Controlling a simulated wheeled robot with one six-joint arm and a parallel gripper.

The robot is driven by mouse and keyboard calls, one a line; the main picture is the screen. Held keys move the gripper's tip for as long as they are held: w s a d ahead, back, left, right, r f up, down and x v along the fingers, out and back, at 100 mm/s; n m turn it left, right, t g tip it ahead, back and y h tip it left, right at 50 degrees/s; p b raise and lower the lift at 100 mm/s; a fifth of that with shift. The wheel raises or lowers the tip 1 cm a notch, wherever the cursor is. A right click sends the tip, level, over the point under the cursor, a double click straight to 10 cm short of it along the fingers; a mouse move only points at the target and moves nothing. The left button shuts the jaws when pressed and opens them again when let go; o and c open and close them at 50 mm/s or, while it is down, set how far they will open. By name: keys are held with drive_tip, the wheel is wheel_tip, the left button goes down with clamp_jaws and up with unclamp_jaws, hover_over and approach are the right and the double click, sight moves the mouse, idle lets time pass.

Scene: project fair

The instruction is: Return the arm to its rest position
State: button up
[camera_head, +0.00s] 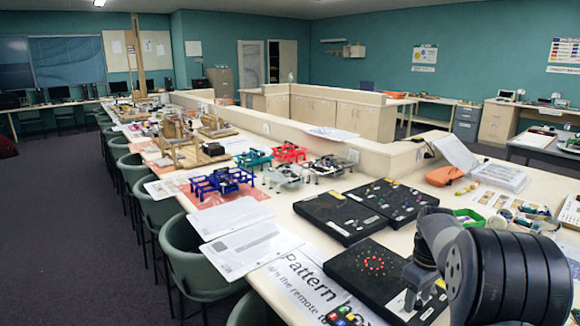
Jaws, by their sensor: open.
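My arm (510,275) rises at the bottom right, with a dark ribbed joint nearest the camera and grey links behind it. My gripper (411,299) points down at the lower right, over the near black board (368,252). The gripper is small and partly merged with the dark board behind it, and it looks open and empty. I cannot tell how far its fingertips are above the board or the table (285,215).
Two more black boards (338,217) lie behind the near one. Blue, teal, red and grey frames (222,181) stand farther back on the table. An orange pouch (444,176) and a green tray (469,217) lie right. Green chairs (188,253) line the left side; open carpet (75,225) lies beyond.

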drive_tip(key=shift+n+b, duration=0.75)
drive_tip(key=shift+n, duration=0.95)
